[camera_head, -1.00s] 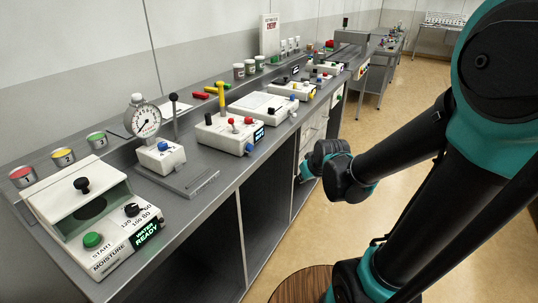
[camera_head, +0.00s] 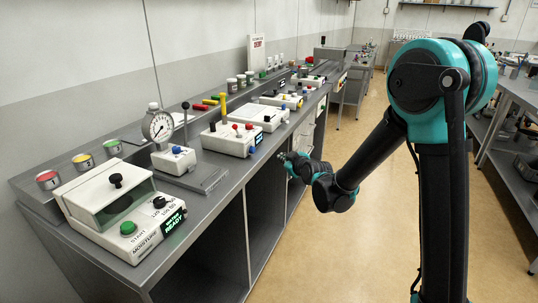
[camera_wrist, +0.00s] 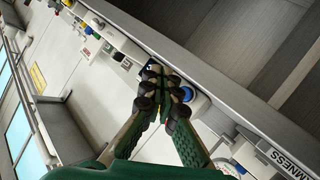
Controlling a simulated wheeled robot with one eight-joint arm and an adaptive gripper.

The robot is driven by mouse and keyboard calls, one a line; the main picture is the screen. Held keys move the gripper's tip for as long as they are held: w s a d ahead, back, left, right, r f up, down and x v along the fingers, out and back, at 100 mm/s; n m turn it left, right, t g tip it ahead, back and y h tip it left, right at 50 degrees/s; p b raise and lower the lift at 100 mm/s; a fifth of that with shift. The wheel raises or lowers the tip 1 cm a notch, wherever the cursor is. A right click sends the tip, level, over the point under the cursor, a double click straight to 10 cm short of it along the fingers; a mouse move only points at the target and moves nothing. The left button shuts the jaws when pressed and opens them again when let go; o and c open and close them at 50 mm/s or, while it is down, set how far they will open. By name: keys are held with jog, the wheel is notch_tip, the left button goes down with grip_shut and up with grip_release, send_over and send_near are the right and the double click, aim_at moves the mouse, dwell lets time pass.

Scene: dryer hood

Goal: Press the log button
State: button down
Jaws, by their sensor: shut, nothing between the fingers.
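No button with a readable "log" label shows, so I cannot tell which one it is. In the wrist view my gripper (camera_wrist: 162,78) is shut and empty, its dark fingertips together over the front of a white device. A blue button (camera_wrist: 187,94) shows right beside the fingers, partly hidden by them; I cannot tell whether they touch. In the head view my gripper (camera_head: 287,158) is at the bench's front edge. A white box with red knobs (camera_head: 229,139) stands left of it, with a blue button (camera_head: 252,150) on its front.
The long grey bench (camera_head: 205,203) carries a moisture meter (camera_head: 112,213) with a green START button (camera_head: 128,228), and a dial gauge (camera_head: 158,127) with a lever beside it. Several more white devices stand farther back. The floor (camera_head: 310,240) right of the bench is clear; another table stands far right.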

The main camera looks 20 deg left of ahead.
aim_at(258, 158)
dwell(0.3)
jog(key=shift+w+a, duration=0.2)
jog(key=shift+a, duration=2.05)
jog(key=shift+w+a, duration=0.15)
jog(key=shift+a, duration=2.05)
jog(key=shift+a, duration=0.15)
jog(key=shift+a, duration=0.25)
jog(key=shift+w+a, duration=0.1)
jog(key=shift+a, duration=0.75)
jog(key=shift+d, duration=1.3)
